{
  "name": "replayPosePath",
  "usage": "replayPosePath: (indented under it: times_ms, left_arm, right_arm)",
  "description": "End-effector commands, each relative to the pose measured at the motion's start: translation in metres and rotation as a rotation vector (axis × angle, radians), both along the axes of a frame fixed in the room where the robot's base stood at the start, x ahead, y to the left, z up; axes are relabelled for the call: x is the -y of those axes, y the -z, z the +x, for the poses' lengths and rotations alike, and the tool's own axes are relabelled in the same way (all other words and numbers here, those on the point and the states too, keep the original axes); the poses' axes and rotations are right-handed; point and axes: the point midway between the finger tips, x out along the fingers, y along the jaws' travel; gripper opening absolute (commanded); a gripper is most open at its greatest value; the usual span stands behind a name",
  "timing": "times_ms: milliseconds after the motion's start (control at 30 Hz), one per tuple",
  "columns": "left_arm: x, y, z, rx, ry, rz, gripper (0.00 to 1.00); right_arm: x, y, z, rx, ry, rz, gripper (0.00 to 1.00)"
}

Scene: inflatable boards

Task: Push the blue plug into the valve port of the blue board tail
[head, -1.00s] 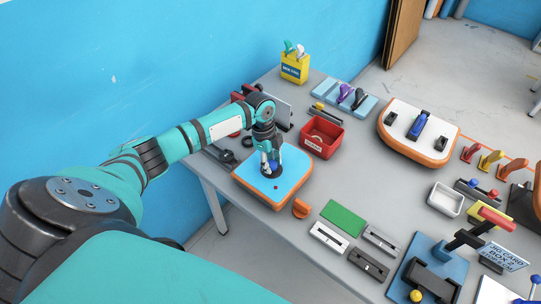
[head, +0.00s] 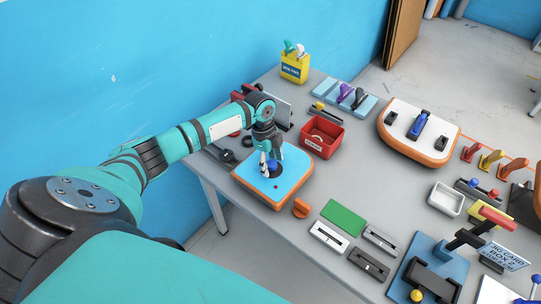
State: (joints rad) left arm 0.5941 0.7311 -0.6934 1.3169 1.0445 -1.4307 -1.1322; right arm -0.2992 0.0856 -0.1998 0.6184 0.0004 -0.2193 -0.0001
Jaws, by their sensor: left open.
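The blue board tail (head: 291,176) has a light blue top and an orange edge and lies flat on the grey table. A dark round valve port shows on its top. The blue plug (head: 272,165) is a small dark blue knob at the port; I cannot tell how deep it sits. My left gripper (head: 268,168) points down over the board, open, with its pale fingertips beside the plug. The fingers partly hide the plug and port. My right gripper is not in view.
A red bin (head: 322,137) stands just behind the board, and an orange knob (head: 301,208) lies at its right. A green plate (head: 343,217) and several grey fixtures lie farther right. A white-topped board (head: 419,130) stands at the back right.

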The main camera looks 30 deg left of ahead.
Motion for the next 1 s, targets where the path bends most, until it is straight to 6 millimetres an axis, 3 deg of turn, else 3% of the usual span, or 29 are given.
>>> replayPosePath:
  times_ms: [500, 700, 1000]
  left_arm:
    - [-0.015, -0.096, 0.0, 0.004, -0.001, 0.001, 0.59]
    - [-0.017, -0.113, -0.002, 0.0, 0.0, 0.0, 0.59]
    - [-0.018, -0.115, -0.002, -0.001, 0.0, 0.0, 0.59]
  right_arm:
    - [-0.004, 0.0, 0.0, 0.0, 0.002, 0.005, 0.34]
    - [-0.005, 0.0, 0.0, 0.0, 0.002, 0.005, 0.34]
    - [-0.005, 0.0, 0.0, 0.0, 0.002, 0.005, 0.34]
